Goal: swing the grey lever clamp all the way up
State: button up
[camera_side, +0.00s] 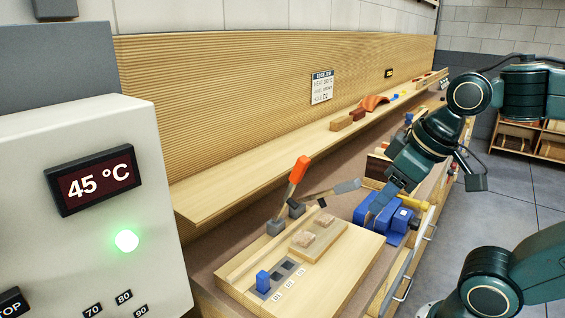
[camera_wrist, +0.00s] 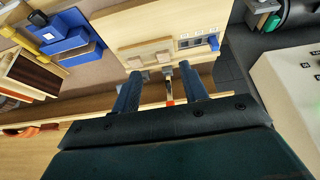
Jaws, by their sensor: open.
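The grey lever clamp (camera_side: 346,187) is on the far edge of the wooden board. Its arm lies low, rising slightly to the right toward my gripper. Beside it, a clamp with an orange handle (camera_side: 298,170) stands nearly upright. My gripper (camera_side: 373,212) is to the right of the grey handle, its fingers pointing down and left. In the wrist view my open gripper (camera_wrist: 160,72) has its fingers apart, with the orange handle (camera_wrist: 170,100) visible between them. The grey lever is not clear there; a finger may hide it. I see nothing held.
The wooden board (camera_side: 345,265) carries pale blocks and a blue peg (camera_side: 263,281). A blue device (camera_side: 398,216) stands close behind my gripper. A control box (camera_side: 90,215) reading 45 °C, with a green light, fills the left. A wooden shelf (camera_side: 240,180) runs along the wall.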

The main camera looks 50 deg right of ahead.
jog(key=shift+w+d+r+g, duration=0.1)
jog(key=shift+w+r+g, duration=1.35)
jog(key=shift+w, duration=1.7)
jog(key=shift+w+d+r+g, duration=0.1)
jog(key=shift+w+r+g, duration=0.85)
jog(key=shift+w+r, duration=1.6)
jog(key=shift+w+d+r+g, duration=0.1)
jog(key=shift+w+r+g, duration=1.05)
jog(key=shift+w, duration=2.55)
jog(key=shift+w+d+f+g, duration=0.15)
jog(key=shift+w+g, duration=0.4)
jog(key=shift+w, duration=0.75)
